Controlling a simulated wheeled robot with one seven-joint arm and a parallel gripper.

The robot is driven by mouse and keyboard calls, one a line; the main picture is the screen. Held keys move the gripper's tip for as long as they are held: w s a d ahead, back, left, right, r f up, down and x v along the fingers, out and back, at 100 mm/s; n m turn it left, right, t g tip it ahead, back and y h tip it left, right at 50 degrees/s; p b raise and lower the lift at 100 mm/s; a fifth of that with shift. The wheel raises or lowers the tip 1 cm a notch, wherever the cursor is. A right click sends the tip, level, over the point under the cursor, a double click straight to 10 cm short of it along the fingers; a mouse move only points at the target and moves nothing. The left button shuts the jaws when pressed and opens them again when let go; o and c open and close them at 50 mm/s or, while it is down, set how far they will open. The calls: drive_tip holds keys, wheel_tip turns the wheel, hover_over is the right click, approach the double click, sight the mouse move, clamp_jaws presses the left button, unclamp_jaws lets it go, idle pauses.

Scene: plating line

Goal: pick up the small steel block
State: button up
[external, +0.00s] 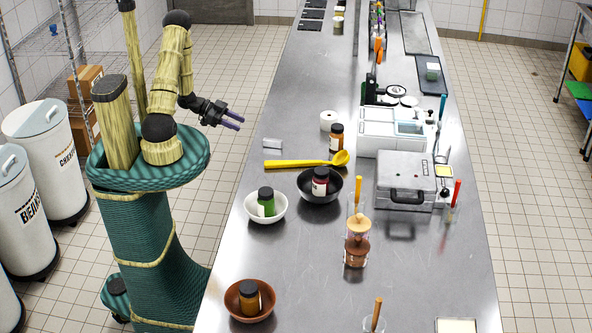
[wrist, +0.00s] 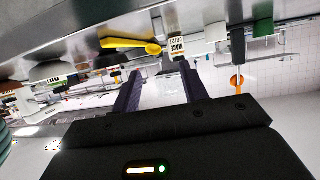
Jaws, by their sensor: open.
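The small steel block (external: 272,147) is a pale grey, shiny piece near the left edge of the steel counter in the external view. It stands behind the yellow spoon. My gripper (external: 234,121) is open, with its dark purple fingers pointing right towards the counter. It is up and to the left of the block in the picture, apart from it. In the wrist view the open fingers (wrist: 160,72) show with the scene upside down. I cannot tell the block apart there for sure.
A yellow spoon (external: 300,163) lies just in front of the block. A white bowl (external: 280,213), a black bowl (external: 308,194) and a jar (external: 337,138) stand nearby. A white roll (external: 328,118) is to the right. The counter (external: 300,80) behind the block is clear.

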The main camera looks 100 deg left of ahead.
sight(272, 139)
drive_tip(key=shift+w, duration=0.1)
drive_tip(key=p+x, duration=0.2)
drive_tip(key=x, duration=1)
drive_tip(key=shift+f, duration=0.2)
drive_tip(key=shift+p+x, duration=1.05)
drive_tip(key=shift+x, duration=1.6)
drive_tip(key=shift+a+f, duration=0.1)
drive_tip(key=shift+f, duration=0.1)
drive_tip(key=shift+c, duration=0.2)
clamp_jaws()
